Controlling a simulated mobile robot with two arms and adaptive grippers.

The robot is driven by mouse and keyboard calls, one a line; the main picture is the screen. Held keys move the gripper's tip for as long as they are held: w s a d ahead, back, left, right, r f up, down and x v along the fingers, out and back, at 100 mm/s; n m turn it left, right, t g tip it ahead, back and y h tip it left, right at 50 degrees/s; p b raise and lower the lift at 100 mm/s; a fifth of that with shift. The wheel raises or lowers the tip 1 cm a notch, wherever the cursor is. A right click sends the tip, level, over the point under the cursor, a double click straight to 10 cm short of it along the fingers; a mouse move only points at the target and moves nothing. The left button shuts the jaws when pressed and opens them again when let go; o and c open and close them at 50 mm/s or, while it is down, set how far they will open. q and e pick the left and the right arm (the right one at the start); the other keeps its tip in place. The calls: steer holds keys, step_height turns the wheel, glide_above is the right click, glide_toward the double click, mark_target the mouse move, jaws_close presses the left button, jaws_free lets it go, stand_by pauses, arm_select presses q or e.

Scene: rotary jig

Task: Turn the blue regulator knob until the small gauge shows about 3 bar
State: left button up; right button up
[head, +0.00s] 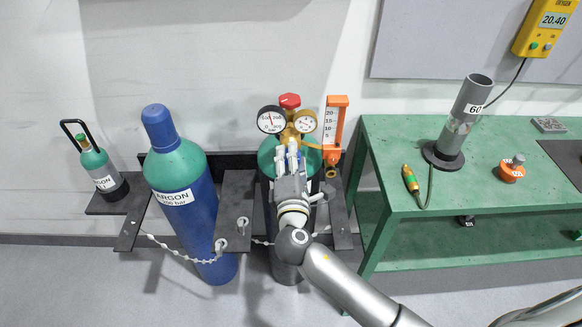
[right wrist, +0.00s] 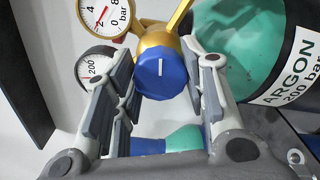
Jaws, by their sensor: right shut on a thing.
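The blue regulator knob (right wrist: 161,72) sits on the brass regulator in the right wrist view, with a white line on its face. My right gripper (right wrist: 158,85) is shut on it, one finger on each side; it also shows in the head view (head: 290,160), where it hides the knob. The small gauge (right wrist: 104,14) is at the top left of the wrist view, marked in bar. Its red needle appears near the 2, but I cannot read it exactly. It also shows in the head view (head: 306,121), too small to read. My left gripper is not in view.
A larger gauge (head: 271,119), a red cap (head: 290,101) and an orange flowmeter (head: 334,120) crowd the regulator. A blue argon cylinder (head: 185,210) stands to the left, held by a chain. A green bench (head: 400,135) stands to the right.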

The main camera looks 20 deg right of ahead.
steer(key=shift+m+b, duration=1.1)
steer(key=shift+m, duration=0.6)
steer(key=o, duration=1)
steer(key=v, duration=1.2)
